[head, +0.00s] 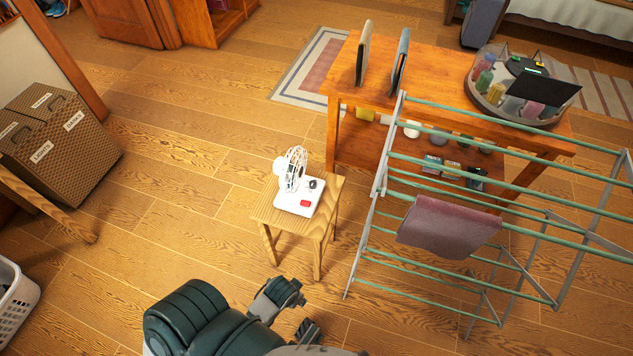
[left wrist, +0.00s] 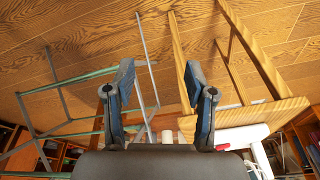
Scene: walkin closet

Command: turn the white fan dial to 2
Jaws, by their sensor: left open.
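The white fan (head: 294,168) stands on a small wooden stool (head: 262,213), its round caged head at the left of a white base. A dark dial (head: 315,184) sits on top of the base, with a red patch in front of it. I cannot read the dial's setting. In the left wrist view my left gripper (left wrist: 158,80) is open, with nothing between its fingers. The stool top (left wrist: 270,112) and the white fan base (left wrist: 238,135) show beyond its right finger, apart from it. In the head view my left arm is low, in front of the stool. My right gripper is not seen.
A drying rack (head: 480,130) with a mauve towel (head: 447,227) stands close to the stool's right. A wooden table (head: 440,70) with a round tray is behind. Woven boxes (head: 65,140) and a white basket (head: 14,300) are left. Floor left of the stool is clear.

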